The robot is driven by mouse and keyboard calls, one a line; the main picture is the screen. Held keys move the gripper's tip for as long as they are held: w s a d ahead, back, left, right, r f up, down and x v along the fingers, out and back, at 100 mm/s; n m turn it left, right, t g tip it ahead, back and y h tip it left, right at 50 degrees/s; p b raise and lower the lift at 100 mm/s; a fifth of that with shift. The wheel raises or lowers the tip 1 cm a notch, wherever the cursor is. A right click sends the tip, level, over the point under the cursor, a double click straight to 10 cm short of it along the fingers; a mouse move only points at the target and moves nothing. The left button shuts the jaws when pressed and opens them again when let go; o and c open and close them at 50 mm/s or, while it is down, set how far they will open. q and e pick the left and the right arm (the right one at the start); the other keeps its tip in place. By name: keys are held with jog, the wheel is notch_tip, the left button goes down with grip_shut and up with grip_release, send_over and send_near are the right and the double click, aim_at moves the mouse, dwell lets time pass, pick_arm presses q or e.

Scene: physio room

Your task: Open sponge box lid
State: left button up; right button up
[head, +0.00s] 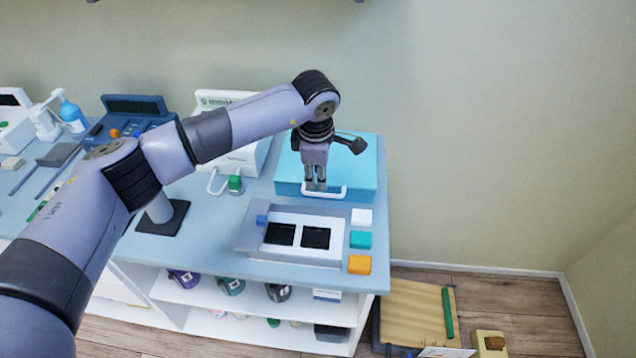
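A teal box (362,172) with a flat closed lid stands at the back right of the blue counter; I take it to be the sponge box. A white bar handle (336,194) runs along its front. My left gripper (316,187) points down over the front of the box, with its fingertips at the left part of the handle. The fingers are close together and hide some of the handle. I cannot tell whether they touch or grip it. My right gripper is out of view.
A grey tray (283,252) with two dark openings sits in front of the box. White, teal and orange blocks (360,264) line its right side. A white case (262,150) stands left of the box. The counter (214,258) ends just right of the box.

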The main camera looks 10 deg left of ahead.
aim_at(318, 193)
pick_arm(q)
jog(key=f, duration=0.2)
jog(key=f+p, duration=0.1)
jog(key=f, duration=0.1)
jog(key=w+f, duration=0.1)
jog(key=f, duration=0.1)
jog(key=shift+f, duration=0.25)
grip_shut()
dwell(0.6)
